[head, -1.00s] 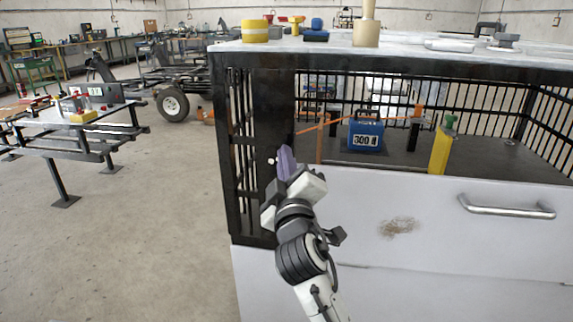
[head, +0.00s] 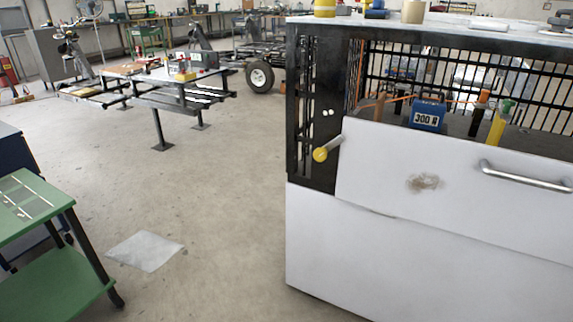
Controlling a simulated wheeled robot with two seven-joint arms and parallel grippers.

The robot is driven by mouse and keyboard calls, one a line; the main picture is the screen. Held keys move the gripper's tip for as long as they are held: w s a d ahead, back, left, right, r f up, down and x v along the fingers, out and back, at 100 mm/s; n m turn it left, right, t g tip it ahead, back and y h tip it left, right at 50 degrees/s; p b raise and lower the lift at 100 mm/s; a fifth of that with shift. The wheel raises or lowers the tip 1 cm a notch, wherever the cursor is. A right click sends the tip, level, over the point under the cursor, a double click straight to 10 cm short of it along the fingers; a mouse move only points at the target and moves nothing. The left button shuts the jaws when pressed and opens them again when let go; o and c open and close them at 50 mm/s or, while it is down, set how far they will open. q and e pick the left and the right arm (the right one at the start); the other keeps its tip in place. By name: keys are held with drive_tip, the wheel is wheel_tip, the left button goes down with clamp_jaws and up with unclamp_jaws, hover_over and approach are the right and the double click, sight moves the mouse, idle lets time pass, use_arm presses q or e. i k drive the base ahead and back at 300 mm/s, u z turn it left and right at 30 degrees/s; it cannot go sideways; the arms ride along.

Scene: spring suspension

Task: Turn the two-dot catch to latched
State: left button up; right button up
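The two-dot catch is a short grey metal lever with a yellow ball knob (head: 320,154), on the black left post of the cage bench in the head view. The lever tilts, with its knob at the lower left and its other end at the upper right, by the white front panel's left edge. Two white dots (head: 327,113) show on the post just above it. The white panel (head: 440,165) has a brown stain and stands in front of the cage opening. Neither of my grippers is in view, and nothing touches the lever.
A metal bar handle (head: 525,176) is on the panel's right. Inside the cage stand a blue weight marked 300 (head: 428,114) and a yellow post (head: 496,127). A green table (head: 25,210) stands at the left. The floor between is open, with a pale sheet (head: 145,250) on it.

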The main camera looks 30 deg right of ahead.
sight(320, 155)
drive_tip(key=u, duration=3.65)
drive_tip(key=i, duration=0.1)
drive_tip(key=z, duration=3)
drive_tip(key=i, duration=1)
drive_tip(key=z, duration=0.9)
